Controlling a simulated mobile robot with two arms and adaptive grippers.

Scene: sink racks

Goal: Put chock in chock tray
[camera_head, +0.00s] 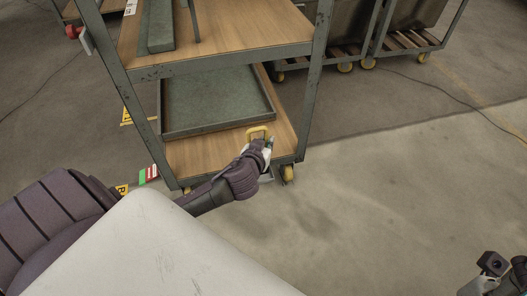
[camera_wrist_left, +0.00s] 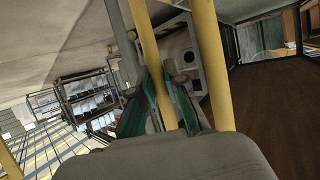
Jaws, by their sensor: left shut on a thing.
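The yellow chock (camera_head: 257,133) is in my left gripper (camera_head: 266,148), above the front right part of the cart's lower wooden shelf. In the left wrist view, the chock shows as yellow bars (camera_wrist_left: 208,60) crossing in front of the green fingers of my left gripper (camera_wrist_left: 165,105), which are shut on it. The flat grey-green chock tray (camera_head: 215,100) lies on the lower shelf, just behind and left of the chock. Its inside looks empty where visible; the upper shelf hides its back. Part of my right gripper (camera_head: 503,268) shows at the bottom right corner; its finger opening is unclear.
The cart's wooden upper shelf (camera_head: 240,35) overhangs the tray, and a metal post (camera_head: 313,85) stands right of my left gripper. Another cart (camera_head: 400,60) stands at the back right.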

